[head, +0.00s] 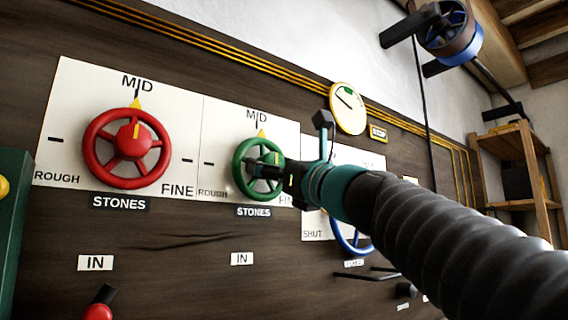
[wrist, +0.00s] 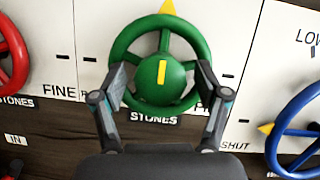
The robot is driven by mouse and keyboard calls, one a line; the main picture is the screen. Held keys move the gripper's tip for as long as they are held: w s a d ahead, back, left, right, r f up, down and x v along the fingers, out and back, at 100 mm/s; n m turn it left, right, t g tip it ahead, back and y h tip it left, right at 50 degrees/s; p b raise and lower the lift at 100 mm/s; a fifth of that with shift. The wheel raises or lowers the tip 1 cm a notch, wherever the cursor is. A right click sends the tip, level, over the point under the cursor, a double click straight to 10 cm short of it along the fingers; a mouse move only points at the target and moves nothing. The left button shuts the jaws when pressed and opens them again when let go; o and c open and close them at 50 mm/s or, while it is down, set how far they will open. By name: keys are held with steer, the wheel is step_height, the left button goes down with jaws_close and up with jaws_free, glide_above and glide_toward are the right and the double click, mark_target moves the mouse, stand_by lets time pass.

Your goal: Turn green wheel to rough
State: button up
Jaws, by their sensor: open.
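The green wheel (head: 240,165) is mounted on a white panel marked MID at top, ROUGH at left and FINE at right. Its yellow pointer (head: 262,134) points up at MID. In the wrist view the green wheel (wrist: 119,55) fills the upper middle, with a yellow mark on its hub. My gripper (head: 268,170) is in front of the wheel. In the wrist view my gripper (wrist: 162,78) is open, with one finger on each side of the hub, over the lower part of the rim. I cannot tell whether the fingers touch the wheel.
A red wheel (head: 91,160) is at left, its pointer also at MID. A blue wheel (wrist: 281,122) is at right, partly hidden by my arm in the head view. A round gauge (head: 348,108) is above. A wooden shelf (head: 535,180) stands far right.

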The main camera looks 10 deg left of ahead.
steer(key=shift+w+a+r, duration=0.25)
steer(key=shift+w+a, duration=0.15)
steer(key=shift+a, duration=0.1)
steer(key=c, duration=1.2)
steer(key=shift+o, duration=0.2)
